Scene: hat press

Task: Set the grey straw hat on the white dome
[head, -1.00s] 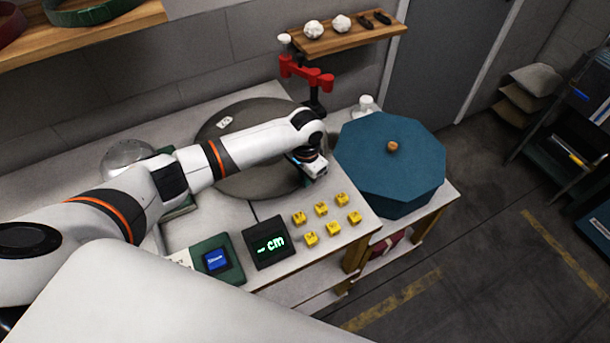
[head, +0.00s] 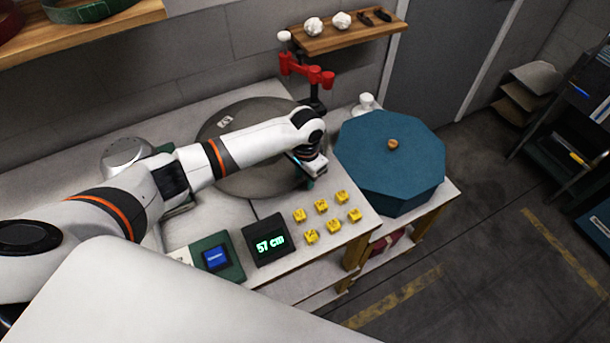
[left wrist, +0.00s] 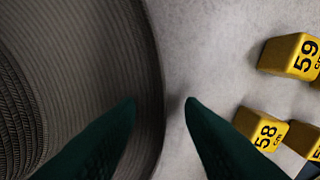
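The grey straw hat (head: 250,178) lies on the table as a wide dark disc with a small pale tag. My left arm covers its middle, so its crown is mostly hidden. My left gripper (head: 308,181) is at the hat's right edge. In the left wrist view the gripper (left wrist: 161,103) has two dark green fingers apart, with nothing between the tips. The hat's ribbed brim (left wrist: 110,60) fills the left side there, its edge running beneath the gap. A pale dome (head: 125,152) stands behind my left arm, partly hidden. My right gripper is not in view.
Yellow number blocks (head: 321,206) stand right of the gripper. A display (head: 267,240) reads 57 cm beside a blue-screened device (head: 216,258). A blue octagonal box (head: 390,165) stands at right. A red clamp stand (head: 308,75) rises behind the hat.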

